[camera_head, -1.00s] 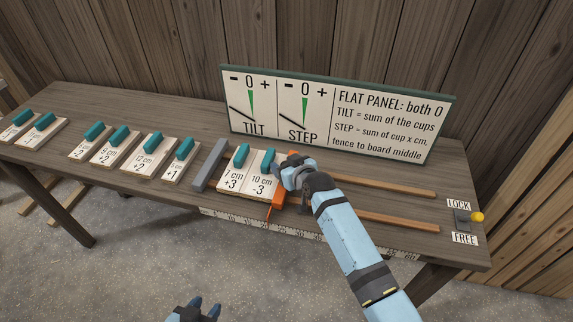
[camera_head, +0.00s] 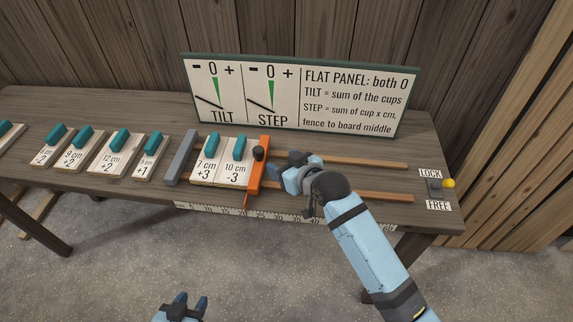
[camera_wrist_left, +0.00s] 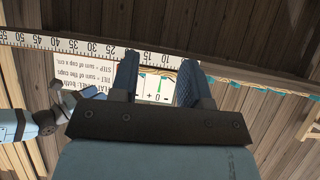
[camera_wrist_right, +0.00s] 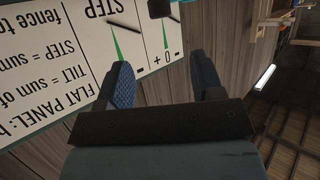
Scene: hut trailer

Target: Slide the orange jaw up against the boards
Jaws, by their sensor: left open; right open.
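The orange jaw (camera_head: 256,176) with its black knob (camera_head: 259,153) stands on the bench at the right side of the boards. The 10 cm -3 board (camera_head: 236,176) is beside it, with no clear gap visible between them. The 7 cm +3 board (camera_head: 207,173) lies left of that, next to the grey fence (camera_head: 180,157). My right gripper (camera_head: 284,166) is open and empty, just right of the jaw and apart from the knob. My left gripper (camera_head: 190,300) is open and empty, low in front of the bench.
Two wooden rails (camera_head: 372,195) run right from the jaw. A sign panel (camera_head: 300,98) with two dials stands behind. Several other boards (camera_head: 110,158) lie left of the fence. A ruler strip (camera_head: 300,217) lines the front edge.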

